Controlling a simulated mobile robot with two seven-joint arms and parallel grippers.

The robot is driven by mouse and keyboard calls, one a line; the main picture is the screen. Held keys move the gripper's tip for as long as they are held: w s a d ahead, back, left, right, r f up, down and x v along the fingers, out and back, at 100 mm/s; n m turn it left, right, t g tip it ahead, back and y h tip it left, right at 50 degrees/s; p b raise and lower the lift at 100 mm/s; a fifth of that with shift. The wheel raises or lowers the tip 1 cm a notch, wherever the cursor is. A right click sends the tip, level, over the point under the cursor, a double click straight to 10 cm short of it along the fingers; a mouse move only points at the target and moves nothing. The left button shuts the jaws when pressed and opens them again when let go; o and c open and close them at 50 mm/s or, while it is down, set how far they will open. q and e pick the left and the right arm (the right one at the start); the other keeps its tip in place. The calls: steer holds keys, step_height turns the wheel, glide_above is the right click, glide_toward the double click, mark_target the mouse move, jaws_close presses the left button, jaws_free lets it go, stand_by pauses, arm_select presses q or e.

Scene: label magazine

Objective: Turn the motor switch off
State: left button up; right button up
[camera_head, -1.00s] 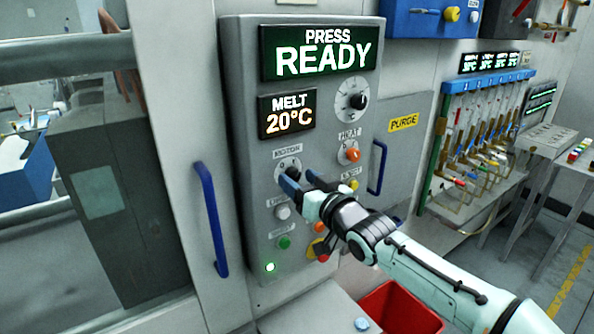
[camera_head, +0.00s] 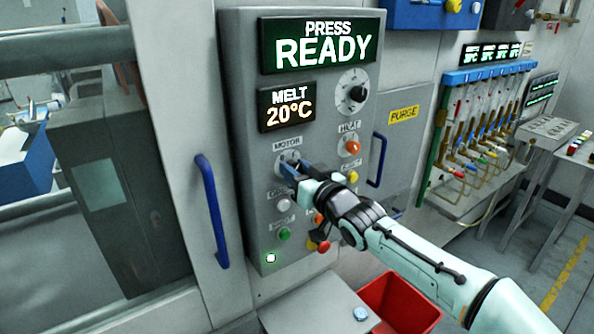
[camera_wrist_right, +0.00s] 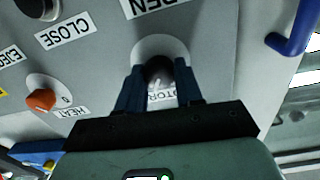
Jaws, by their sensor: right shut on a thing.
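The motor switch is a dark round knob on a pale dial (camera_head: 291,157), under the MOTOR label on the grey control panel (camera_head: 240,120). My right gripper (camera_head: 291,168) is at this knob, its blue fingers reaching in from the lower right and hiding part of it. In the right wrist view the dark knob (camera_wrist_right: 159,70) sits between the two fingers of my right gripper (camera_wrist_right: 160,88), which are shut on it. The gripper partly covers the MOTOR label there. The knob's exact setting is hard to read. My left gripper is not in view.
An orange heat knob (camera_head: 352,147) and a yellow knob (camera_head: 351,177) are close right of my gripper. White (camera_head: 283,204) and green (camera_head: 285,234) buttons sit below. Blue handles (camera_head: 212,212) flank the panel. A red bin (camera_head: 397,305) stands below my arm.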

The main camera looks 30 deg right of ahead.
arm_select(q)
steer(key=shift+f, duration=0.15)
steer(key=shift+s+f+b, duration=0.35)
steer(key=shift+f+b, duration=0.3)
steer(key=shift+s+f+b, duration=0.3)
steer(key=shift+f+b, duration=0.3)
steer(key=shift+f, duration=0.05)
arm_select(e)
steer(key=shift+f+n, duration=0.15)
steer(key=shift+n, duration=6.65)
steer(key=o, duration=1)
steer(key=shift+o, duration=0.2)
